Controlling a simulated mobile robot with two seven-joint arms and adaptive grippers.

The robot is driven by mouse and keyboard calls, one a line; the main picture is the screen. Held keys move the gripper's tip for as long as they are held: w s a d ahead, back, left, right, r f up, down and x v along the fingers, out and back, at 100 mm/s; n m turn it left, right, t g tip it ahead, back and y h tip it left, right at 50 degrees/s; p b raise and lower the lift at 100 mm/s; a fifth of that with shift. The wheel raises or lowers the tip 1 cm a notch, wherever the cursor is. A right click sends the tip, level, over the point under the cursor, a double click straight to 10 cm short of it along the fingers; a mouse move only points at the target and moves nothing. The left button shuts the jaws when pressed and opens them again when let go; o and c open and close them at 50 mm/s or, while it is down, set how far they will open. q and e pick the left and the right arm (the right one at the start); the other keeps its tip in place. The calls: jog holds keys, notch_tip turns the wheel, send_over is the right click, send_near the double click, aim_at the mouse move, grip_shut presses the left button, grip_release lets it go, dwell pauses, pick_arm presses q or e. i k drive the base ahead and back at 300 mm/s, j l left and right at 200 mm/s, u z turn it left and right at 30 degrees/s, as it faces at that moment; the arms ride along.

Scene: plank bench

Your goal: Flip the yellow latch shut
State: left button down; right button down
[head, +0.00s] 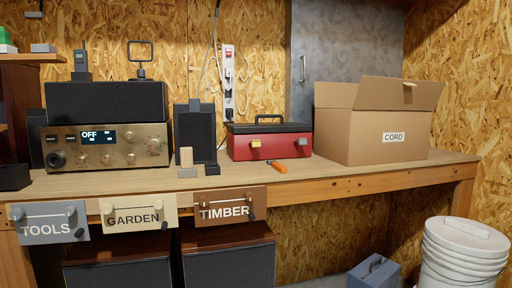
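A red toolbox (281,151) with a dark lid (270,128) and a black top handle stands on the bench, right of the middle. Its lid looks closed. A yellow latch (255,143) is on the left part of its front. Neither of my grippers shows in the head view.
An orange-handled tool (278,166) lies in front of the toolbox on the wooden bench (340,176). An open cardboard box (350,138) marked CORD stands to its right. A black framed panel (206,135) and a radio (105,146) stand left.

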aim_at(255, 143)
jog(key=i+l+z, duration=0.2)
jog(key=i, duration=0.3)
jog(key=i+l+z, duration=0.15)
jog(key=i+l, duration=0.2)
jog(key=i, duration=0.2)
jog(key=i+l+z, duration=0.2)
jog(key=i, duration=0.35)
